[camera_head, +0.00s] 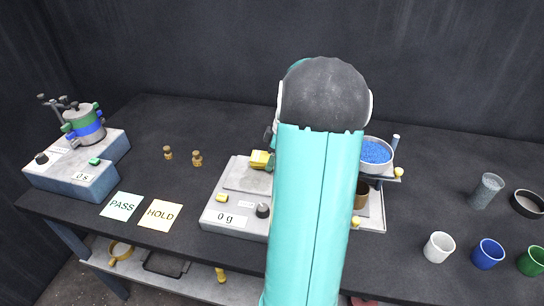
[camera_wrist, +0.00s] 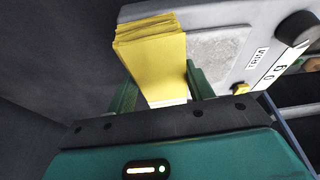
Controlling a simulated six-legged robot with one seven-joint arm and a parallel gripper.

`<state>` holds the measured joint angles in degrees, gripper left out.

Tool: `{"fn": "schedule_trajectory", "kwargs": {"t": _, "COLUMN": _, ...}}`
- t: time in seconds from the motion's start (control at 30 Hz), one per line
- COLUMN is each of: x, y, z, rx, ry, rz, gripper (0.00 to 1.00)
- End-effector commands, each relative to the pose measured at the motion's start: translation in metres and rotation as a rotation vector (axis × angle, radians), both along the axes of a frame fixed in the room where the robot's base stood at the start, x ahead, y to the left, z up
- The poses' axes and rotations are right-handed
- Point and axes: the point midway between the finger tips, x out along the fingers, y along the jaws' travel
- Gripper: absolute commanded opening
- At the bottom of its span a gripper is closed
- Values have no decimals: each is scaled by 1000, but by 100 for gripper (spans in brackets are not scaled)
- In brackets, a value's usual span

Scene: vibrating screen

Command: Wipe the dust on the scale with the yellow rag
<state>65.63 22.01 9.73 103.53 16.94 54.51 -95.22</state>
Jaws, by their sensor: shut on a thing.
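The scale (camera_head: 213,218) stands near the middle of the bench, with a flat pan (camera_head: 244,177) and a display reading 0 g. In the wrist view its pan (camera_wrist: 217,55) shows grey, speckled patches. The folded yellow rag (camera_head: 260,159) is at the pan's back right in the head view. My gripper (camera_wrist: 160,90) is shut on the yellow rag (camera_wrist: 153,50), which lies over the pan's edge area; I cannot tell whether it touches. My arm hides the scale's right side and most of my gripper in the head view.
A sieve shaker (camera_head: 73,178) stands at the left, with PASS (camera_head: 121,206) and HOLD (camera_head: 160,214) cards and two small brass weights (camera_head: 197,158) nearby. Right of my arm are a bowl of blue granules (camera_head: 376,151) and several cups, including a white one (camera_head: 439,247).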

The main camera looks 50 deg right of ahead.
Motion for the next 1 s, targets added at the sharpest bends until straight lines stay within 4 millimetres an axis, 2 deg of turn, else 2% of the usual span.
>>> {"fn": "schedule_trajectory", "kwargs": {"t": 0.8, "x": 0, "y": 0, "z": -12, "rx": 0, "ry": 0, "rz": 0, "gripper": 34}}
{"fn": "schedule_trajectory", "kwargs": {"t": 1.0, "x": 8, "y": 4, "z": -12, "rx": 1, "ry": 0, "rz": 1, "gripper": 34}}
